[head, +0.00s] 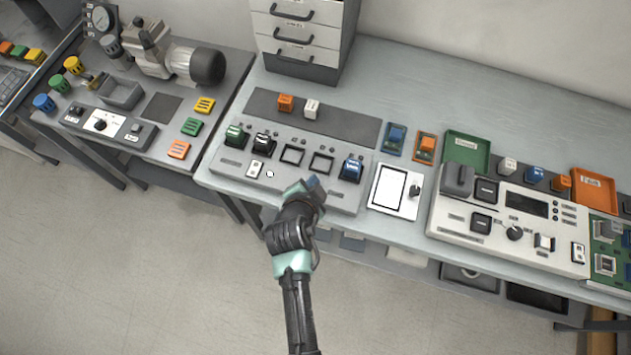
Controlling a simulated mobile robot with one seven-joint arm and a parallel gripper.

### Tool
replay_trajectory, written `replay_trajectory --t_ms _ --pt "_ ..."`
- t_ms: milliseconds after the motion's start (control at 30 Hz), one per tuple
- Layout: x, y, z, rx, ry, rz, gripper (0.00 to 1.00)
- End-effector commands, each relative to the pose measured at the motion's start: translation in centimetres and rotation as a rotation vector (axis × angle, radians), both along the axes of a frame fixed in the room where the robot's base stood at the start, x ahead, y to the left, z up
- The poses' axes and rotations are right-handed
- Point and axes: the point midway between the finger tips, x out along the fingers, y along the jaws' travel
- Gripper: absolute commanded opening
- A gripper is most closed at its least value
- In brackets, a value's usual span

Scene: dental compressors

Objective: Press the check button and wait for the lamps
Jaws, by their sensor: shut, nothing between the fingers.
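A grey panel (232,171) on the middle bench holds a green module (236,134), a black module (264,142), two empty square sockets (292,155) and a blue module (351,169). Small round lamps (302,141) sit behind the sockets and look unlit, though they are tiny here. A small white round button (269,174) is on the panel's front part, beside a white switch (255,169); I cannot read which is labelled check. My gripper (313,186) is shut and empty, over the panel's front edge, right of the white button. It hides part of the panel front; contact cannot be told.
An orange block (285,102) and a white block (312,108) lie on a dark mat behind the panel. A white-framed pad (392,190) and a control unit (510,220) stand to the right. A drawer cabinet (303,35) stands behind. Floor at front left is clear.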

Motion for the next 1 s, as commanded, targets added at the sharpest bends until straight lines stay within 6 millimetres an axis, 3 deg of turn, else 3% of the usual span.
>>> replay_trajectory --t_ms 267,800,1000 --pt "0.0 0.0 0.1 0.000 0.000 0.000 0.00" --pt "0.0 0.0 4.9 0.000 0.000 0.000 0.00" --pt "0.0 0.0 5.0 0.000 0.000 0.000 0.00"
